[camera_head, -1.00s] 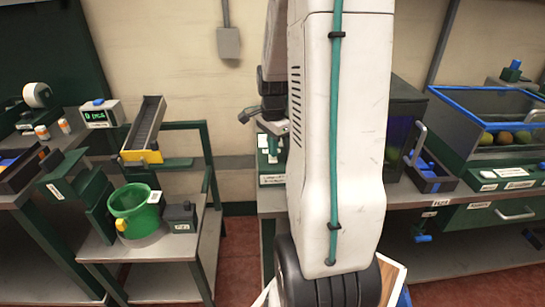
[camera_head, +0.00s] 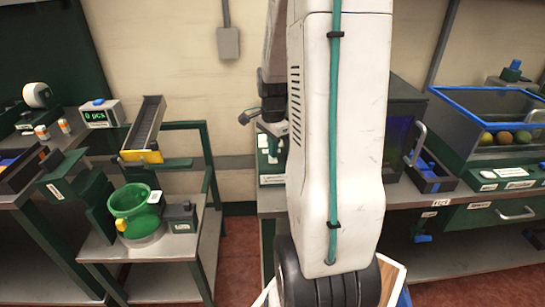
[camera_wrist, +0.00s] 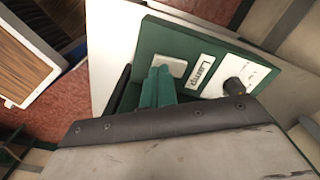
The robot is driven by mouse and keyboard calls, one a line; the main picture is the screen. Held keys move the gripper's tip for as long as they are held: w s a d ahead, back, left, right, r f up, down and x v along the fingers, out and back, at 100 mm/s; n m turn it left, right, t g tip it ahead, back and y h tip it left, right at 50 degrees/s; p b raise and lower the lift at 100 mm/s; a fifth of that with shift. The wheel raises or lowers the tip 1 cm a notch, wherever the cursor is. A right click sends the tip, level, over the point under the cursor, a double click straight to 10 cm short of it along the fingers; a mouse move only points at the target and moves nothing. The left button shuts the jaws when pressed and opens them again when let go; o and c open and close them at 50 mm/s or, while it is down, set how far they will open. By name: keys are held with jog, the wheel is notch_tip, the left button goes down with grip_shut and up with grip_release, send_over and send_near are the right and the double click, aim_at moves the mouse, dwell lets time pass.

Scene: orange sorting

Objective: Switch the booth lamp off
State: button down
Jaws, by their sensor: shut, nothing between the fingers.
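The lamp panel (camera_wrist: 205,50) is a green plate with a "Lamp" label (camera_wrist: 201,75), a pale rectangular switch (camera_wrist: 171,67) and a dark round knob (camera_wrist: 233,87). My gripper (camera_wrist: 160,72) is shut and empty, its teal fingertips over the panel beside the pale switch. I cannot tell whether they touch it. In the head view my gripper (camera_head: 282,146) is partly hidden behind my arm, over the panel (camera_head: 271,179) on the bench. The dark booth (camera_head: 404,115) stands right of my arm, with a faint bluish-purple glow inside.
A glass-sided bin with a blue rim (camera_head: 480,108) holds fruit at the right. A small tray with a blue part (camera_head: 430,176) sits before it. At the left are a green bucket (camera_head: 131,204), a chute (camera_head: 147,124) and a display (camera_head: 99,114).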

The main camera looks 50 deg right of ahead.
jog(key=shift+f, duration=0.7)
jog(key=shift+r, duration=3.5)
